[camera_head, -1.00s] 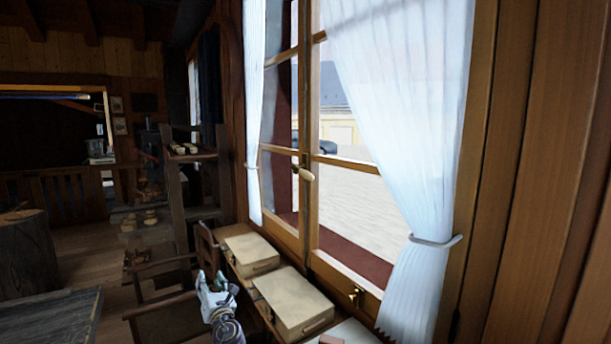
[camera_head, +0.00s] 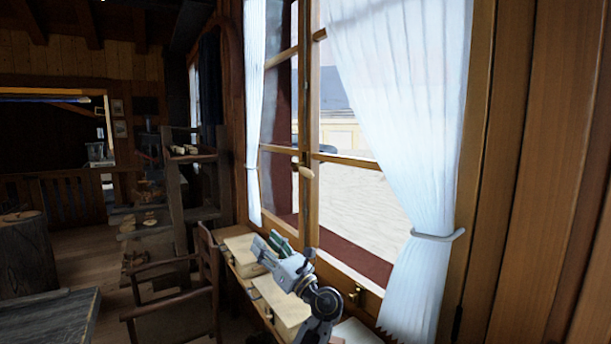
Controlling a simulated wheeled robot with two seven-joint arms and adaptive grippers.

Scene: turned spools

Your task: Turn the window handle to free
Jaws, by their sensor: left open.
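The window handle (camera_head: 306,172) is a small pale knob-like lever on the middle post of the wooden window (camera_head: 312,210). It points sideways to the right and tilts slightly down. The window is closed, with its two sashes meeting at the post. My left gripper (camera_head: 270,243) is in front of the window, below and to the left of the handle, and apart from it. Its fingers are open and empty, pointing up and left. My right gripper is not in view.
Pale boxes (camera_head: 282,303) stand along the sill under my left gripper. White curtains (camera_head: 405,120) hang at both sides of the window, the right one tied back. A wooden chair (camera_head: 180,295) stands to the left. The space before the handle is clear.

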